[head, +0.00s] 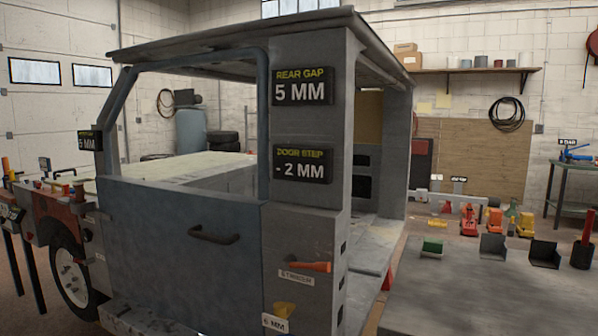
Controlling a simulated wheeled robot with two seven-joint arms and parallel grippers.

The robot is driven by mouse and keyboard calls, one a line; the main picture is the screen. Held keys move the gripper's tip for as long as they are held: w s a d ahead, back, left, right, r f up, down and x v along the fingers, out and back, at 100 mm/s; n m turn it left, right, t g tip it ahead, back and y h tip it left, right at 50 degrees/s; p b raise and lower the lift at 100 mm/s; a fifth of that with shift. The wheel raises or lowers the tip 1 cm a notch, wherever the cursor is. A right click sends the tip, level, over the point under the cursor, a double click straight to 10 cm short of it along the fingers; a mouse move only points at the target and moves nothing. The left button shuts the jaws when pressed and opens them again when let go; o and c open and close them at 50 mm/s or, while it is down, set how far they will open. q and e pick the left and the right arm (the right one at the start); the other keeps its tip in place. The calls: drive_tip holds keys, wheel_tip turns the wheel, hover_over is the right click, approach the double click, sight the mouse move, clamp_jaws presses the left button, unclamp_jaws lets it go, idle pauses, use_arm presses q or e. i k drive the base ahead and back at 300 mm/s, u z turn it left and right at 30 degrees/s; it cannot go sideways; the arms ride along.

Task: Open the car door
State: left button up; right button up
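The blue-grey car door (150,240) fills the middle left, with an open window frame (265,110) above it. Its dark bar handle (213,236) sits on the outer face, toward the pillar side. The door looks shut, its right edge lying close along the grey rear pillar (305,220). Signs on the pillar read "REAR GAP 5 MM" (302,86) and "DOOR STEP - 2 MM" (302,164). Neither of my grippers shows in this view, and nothing touches the handle.
An orange-handled striker (308,267) sits on the pillar below the signs. A grey bench (480,290) with several small tools and bins stands at the right. Tools and a front wheel (75,275) are at the left. The space before the door face looks clear.

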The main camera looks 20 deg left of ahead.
sight(192, 257)
drive_tip(key=u, duration=1.65)
drive_tip(key=k, duration=0.55)
drive_tip(key=u, duration=0.8)
drive_tip(key=i, duration=0.9)
drive_tip(key=u, duration=0.4)
drive_tip(key=i, duration=1.1)
drive_tip(key=z, duration=0.55)
